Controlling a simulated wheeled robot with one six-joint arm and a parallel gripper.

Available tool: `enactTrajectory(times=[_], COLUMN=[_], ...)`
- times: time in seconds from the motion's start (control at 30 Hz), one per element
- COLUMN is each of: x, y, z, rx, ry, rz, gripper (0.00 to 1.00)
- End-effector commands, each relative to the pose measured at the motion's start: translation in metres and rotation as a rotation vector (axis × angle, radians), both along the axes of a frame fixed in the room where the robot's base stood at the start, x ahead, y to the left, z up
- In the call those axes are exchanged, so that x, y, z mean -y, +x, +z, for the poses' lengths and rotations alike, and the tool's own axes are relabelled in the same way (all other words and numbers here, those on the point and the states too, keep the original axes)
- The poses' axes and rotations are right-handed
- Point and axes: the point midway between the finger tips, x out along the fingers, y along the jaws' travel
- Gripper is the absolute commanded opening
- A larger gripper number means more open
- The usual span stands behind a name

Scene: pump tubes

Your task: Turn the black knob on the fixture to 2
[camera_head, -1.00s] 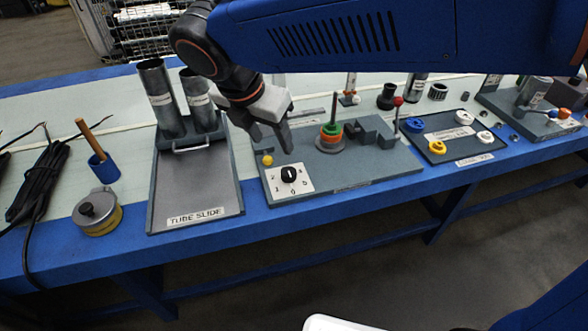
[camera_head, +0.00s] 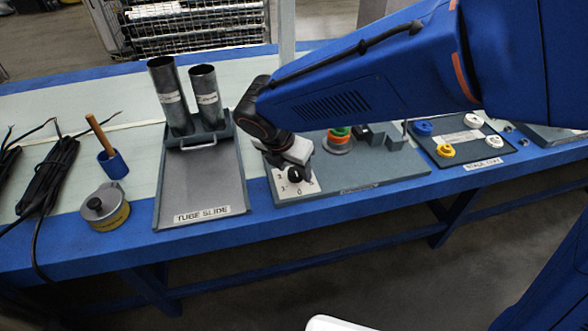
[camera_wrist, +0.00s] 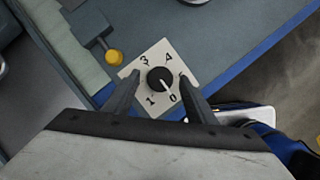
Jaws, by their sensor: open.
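The black knob (camera_wrist: 160,80) sits on a white square dial plate (camera_wrist: 144,65) with printed numbers. In the wrist view its white mark points toward the 0. The 3, 4, 0 and 1 are readable; the 2 is not visible, apparently behind the left finger. My gripper (camera_wrist: 160,76) is open, with one finger on each side of the knob and gaps on both sides. In the head view, the knob (camera_head: 295,174) shows just below my gripper (camera_head: 297,160), at the left front of the grey fixture board (camera_head: 375,176).
A yellow ball-ended part (camera_wrist: 114,57) lies close to the dial plate. The tube slide tray (camera_head: 200,180) with two metal tubes stands left of the fixture. A ringed peg (camera_head: 339,140) and grey blocks stand behind and right. The blue table edge (camera_head: 330,200) is in front.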

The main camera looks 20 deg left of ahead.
Motion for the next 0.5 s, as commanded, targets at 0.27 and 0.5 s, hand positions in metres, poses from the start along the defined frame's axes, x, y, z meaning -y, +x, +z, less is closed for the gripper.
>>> enactTrajectory(times=[0.27,0.5], x=[0.0008,0.0008], y=[0.0031,0.003], z=[-0.0084,-0.008], rx=[0.0,0.0], ry=[0.0,0.0], rz=[0.001,0.001], gripper=[0.51,0.32])
